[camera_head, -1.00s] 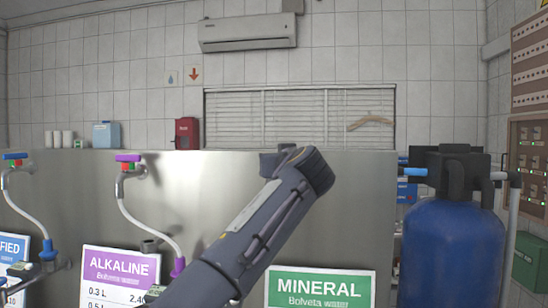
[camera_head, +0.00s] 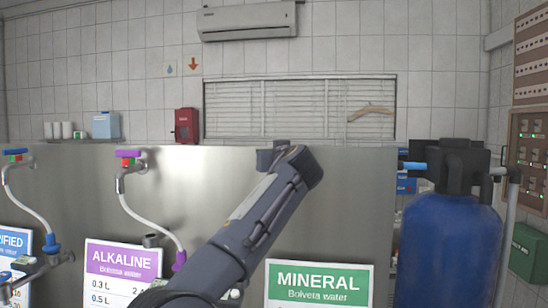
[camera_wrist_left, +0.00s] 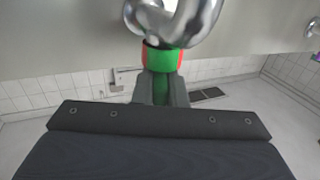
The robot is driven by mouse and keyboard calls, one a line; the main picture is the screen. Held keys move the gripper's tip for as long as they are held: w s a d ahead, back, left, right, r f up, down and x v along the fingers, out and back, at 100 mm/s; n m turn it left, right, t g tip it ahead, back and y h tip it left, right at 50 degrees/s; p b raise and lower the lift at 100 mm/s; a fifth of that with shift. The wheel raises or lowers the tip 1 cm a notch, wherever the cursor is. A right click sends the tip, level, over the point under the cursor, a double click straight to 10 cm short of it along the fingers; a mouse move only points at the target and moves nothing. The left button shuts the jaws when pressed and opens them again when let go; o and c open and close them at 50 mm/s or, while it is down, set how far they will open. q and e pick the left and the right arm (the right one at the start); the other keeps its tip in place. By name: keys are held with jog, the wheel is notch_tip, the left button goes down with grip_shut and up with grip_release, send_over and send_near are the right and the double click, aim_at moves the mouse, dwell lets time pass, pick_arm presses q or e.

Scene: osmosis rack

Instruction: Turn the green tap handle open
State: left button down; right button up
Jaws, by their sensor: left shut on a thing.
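The green tap handle (camera_wrist_left: 163,60) shows at the top middle of the left wrist view, with red parts at its sides, beside a chrome curved spout (camera_wrist_left: 175,20). My left gripper (camera_wrist_left: 161,88) is shut on the handle's green part, one finger on each side. In the head view my left arm rises from the bottom over the steel panel, above the green MINERAL sign (camera_head: 318,284). There, my wrist hides the tap, its handle and the fingers. My right gripper is not in view.
A purple-handled tap (camera_head: 129,156) and the ALKALINE sign (camera_head: 122,268) are to the left on the steel panel (camera_head: 350,200). A blue-handled tap (camera_head: 17,154) is farther left. A large blue tank (camera_head: 447,250) stands at the right.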

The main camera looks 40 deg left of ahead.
pick_arm(q)
jog(key=shift+s+a+f+m+t+h+b, duration=0.1)
jog(key=shift+s+a+m+t+h+b, duration=0.1)
jog(key=shift+m+t+h+b, duration=0.4)
jog(key=shift+a+m+t+h+p, duration=0.1)
jog(key=shift+m+t+h+p, duration=0.4)
jog(key=shift+m+t+h, duration=0.6)
jog(key=shift+m+t+h+p, duration=0.4)
jog(key=shift+m+h+p, duration=0.1)
jog(key=shift+h, duration=0.6)
jog(key=c, duration=1.5)
grip_release()
jog(key=shift+o, duration=0.2)
